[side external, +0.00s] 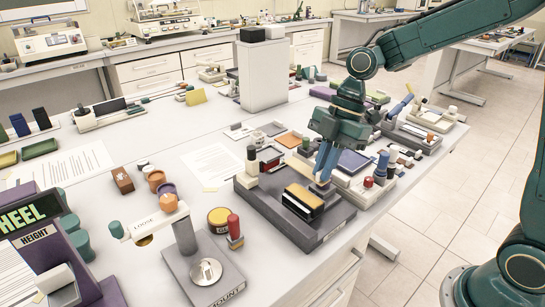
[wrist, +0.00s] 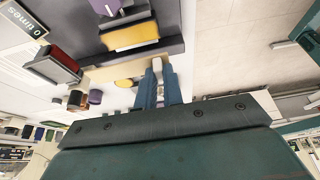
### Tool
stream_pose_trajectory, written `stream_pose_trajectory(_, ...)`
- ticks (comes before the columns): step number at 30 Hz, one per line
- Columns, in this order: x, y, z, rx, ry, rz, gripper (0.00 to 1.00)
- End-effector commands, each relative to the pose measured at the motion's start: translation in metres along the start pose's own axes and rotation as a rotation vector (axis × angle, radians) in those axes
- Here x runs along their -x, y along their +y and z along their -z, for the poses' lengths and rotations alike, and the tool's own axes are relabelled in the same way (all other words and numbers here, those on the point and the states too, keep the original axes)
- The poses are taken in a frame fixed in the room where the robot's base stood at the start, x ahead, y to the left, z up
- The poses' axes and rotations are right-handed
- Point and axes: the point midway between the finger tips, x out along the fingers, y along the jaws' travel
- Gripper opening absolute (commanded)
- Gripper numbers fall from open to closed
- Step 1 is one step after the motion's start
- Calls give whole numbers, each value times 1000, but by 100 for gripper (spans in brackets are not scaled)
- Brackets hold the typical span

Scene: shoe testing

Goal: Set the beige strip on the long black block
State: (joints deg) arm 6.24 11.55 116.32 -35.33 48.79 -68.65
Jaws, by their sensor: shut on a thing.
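My gripper (side external: 322,178) points down over the dark grey tray, its blue fingers close together. In the wrist view its fingers (wrist: 158,84) are shut on the beige strip (wrist: 115,72), which extends to the left of them. I cannot tell whether strip and block touch.
The dark grey tray (side external: 262,203) has a raised rim. A red-topped block (side external: 234,229) and a yellow round tin (side external: 218,218) stand to its left. A press-like stand (side external: 185,238) is further left. More trays and tools crowd the right.

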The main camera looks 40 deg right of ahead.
Motion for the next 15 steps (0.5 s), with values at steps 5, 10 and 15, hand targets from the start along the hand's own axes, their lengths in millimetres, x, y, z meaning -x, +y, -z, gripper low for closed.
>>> stream_pose_trajectory(5,-11,0,-4,-1,0,2,0)
stream_pose_trajectory(10,-22,0,-9,-1,0,2,0)
stream_pose_trajectory(15,-32,0,-14,-1,0,2,0)
